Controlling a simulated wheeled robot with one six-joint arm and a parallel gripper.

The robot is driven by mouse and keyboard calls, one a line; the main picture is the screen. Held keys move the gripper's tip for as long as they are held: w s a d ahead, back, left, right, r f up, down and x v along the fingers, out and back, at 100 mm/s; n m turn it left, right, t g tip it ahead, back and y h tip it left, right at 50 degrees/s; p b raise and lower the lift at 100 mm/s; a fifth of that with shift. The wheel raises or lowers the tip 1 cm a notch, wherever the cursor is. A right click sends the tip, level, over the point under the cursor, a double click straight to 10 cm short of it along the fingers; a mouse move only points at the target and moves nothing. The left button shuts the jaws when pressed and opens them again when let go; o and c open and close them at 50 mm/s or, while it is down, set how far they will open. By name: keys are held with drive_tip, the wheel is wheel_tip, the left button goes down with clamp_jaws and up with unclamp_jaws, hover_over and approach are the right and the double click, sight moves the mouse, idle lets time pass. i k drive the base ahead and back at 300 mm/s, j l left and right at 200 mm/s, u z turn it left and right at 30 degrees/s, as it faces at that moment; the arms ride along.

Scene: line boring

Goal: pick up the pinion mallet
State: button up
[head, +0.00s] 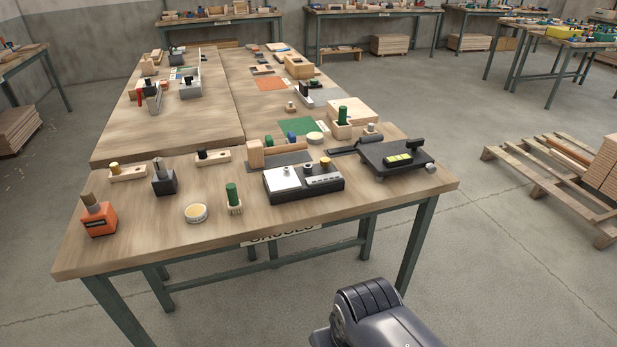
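A pale wooden block with a brownish bar reaching right from it looks like a mallet (256,154). It lies on the near workbench (330,215), behind the black and silver device, on or beside a dark grey mat. I cannot tell for sure that it is the pinion mallet. A dark grey part of my arm shows at the bottom, in front of the bench and apart from it. My gripper's fingers are not in view.
Near the mallet stand a black and silver device (304,184), a green-handled brush (234,198), a round tin (196,213) and a black plate device (397,159). An orange-red block (99,219) stands at the left corner. A pallet (545,177) lies right; floor between is clear.

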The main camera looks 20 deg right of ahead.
sight(256, 153)
drive_tip(key=i+l, duration=1.25)
drive_tip(key=i+j+u, duration=0.05)
drive_tip(key=i, duration=0.05)
